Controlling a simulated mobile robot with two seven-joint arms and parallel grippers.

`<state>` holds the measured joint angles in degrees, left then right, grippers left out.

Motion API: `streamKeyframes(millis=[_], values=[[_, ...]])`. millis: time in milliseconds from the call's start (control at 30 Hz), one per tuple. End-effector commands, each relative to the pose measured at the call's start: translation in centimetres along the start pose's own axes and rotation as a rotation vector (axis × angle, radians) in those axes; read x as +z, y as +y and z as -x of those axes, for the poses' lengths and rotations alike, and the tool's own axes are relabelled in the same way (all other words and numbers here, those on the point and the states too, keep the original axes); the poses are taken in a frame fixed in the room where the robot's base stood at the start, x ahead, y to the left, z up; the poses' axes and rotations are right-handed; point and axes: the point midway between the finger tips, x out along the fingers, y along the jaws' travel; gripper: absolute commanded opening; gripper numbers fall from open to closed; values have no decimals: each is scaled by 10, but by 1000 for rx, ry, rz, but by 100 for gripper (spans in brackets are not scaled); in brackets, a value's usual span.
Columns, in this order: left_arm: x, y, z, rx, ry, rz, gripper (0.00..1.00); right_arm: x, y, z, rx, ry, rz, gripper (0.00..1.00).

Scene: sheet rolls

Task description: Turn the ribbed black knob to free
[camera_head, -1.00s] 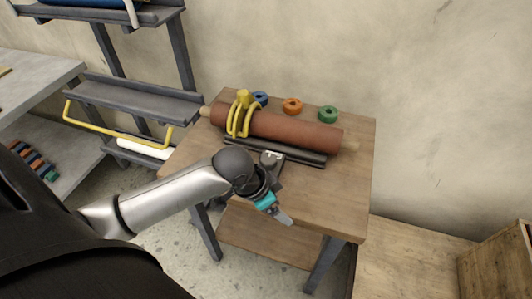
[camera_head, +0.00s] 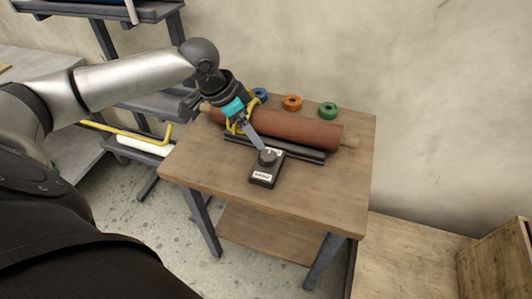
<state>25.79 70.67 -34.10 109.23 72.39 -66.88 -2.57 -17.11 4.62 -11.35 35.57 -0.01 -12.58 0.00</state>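The ribbed black knob (camera_head: 268,157) sits on top of a small black box (camera_head: 262,179) with a white label on its front, on the wooden table (camera_head: 205,172). Small white marks show beside the knob; I cannot read them. My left gripper (camera_head: 262,147) points down to the right with its tip at or just above the knob. From this side its fingers overlap, so I cannot tell whether they are open or whether they touch the knob. My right gripper is not in view.
A brown roll (camera_head: 290,128) lies behind the box, with a dark bar (camera_head: 305,155) in front of it. A yellow clamp (camera_head: 230,126) is partly hidden by my gripper. Blue, orange (camera_head: 292,103) and green (camera_head: 328,110) rings stand behind. The table's right front is clear.

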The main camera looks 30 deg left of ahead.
Motion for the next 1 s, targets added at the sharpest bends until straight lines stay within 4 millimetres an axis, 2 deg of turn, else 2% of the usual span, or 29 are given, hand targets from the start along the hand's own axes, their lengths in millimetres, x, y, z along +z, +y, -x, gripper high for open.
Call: streamKeyframes(millis=[33,200,400,500,700,967,1000], values=[[0,1,-15,4,1,1,88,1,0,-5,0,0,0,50],[0,1,-53,3,2,0,88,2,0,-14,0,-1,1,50],[0,1,-89,1,1,0,88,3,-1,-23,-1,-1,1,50],[0,1,-102,1,1,-1,88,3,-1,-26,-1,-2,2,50],[0,0,-112,-2,0,-2,88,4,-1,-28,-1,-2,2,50],[0,0,-112,-1,0,-2,88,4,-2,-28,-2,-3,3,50],[0,0,-112,-1,0,-2,84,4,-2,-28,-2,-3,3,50]])
